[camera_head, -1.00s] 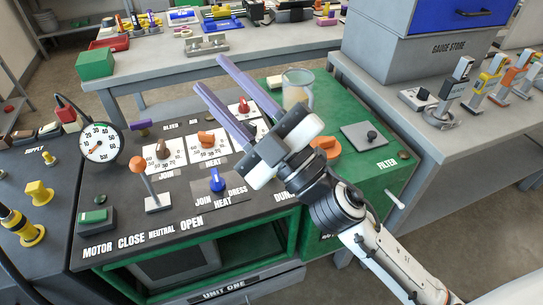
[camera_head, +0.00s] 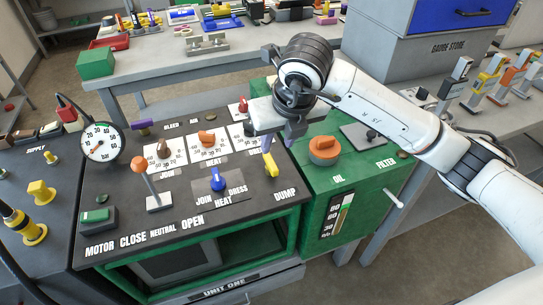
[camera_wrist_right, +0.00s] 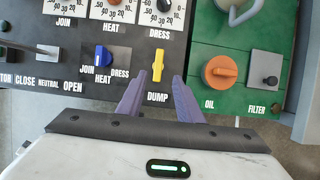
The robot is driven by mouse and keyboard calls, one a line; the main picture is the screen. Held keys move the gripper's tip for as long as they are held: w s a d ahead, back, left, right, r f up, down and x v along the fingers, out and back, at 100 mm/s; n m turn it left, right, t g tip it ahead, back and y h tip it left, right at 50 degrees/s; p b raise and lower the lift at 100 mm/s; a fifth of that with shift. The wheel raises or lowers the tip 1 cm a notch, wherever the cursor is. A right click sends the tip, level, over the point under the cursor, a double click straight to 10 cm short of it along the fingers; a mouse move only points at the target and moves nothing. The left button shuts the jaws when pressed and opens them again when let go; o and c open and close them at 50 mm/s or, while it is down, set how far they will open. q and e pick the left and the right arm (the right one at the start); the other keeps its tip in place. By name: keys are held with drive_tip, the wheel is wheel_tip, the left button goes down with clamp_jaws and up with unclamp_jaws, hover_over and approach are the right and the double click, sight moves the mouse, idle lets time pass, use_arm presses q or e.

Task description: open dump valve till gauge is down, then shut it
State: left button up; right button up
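The dump valve is a yellow handle (camera_head: 271,166) above the DUMP label on the black panel; it also shows in the wrist view (camera_wrist_right: 157,66), standing lengthwise toward the label. My right gripper (camera_wrist_right: 157,83) is open. Its purple fingers point at the handle, one tip to each side of its lower end; contact cannot be told. In the head view the right gripper (camera_head: 267,148) hangs over the handle and hides part of it. The round white pressure gauge (camera_head: 100,142) stands at the panel's left; its exact reading is too small to tell. My left gripper is not in view.
A blue selector knob (camera_head: 217,182) and a lever with an orange ball (camera_head: 138,164) stand left of the valve. An orange oil cap (camera_head: 323,149) sits on the green housing (camera_head: 360,190) to the right. A red knob (camera_head: 243,105) is behind.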

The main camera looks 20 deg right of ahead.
sight(271, 161)
drive_tip(key=x, duration=0.9)
drive_tip(key=shift+a+f+p, duration=0.15)
drive_tip(key=shift+f+p, duration=0.05)
drive_tip(key=shift+p, duration=0.1)
drive_tip(key=shift+c, duration=0.2)
clamp_jaws()
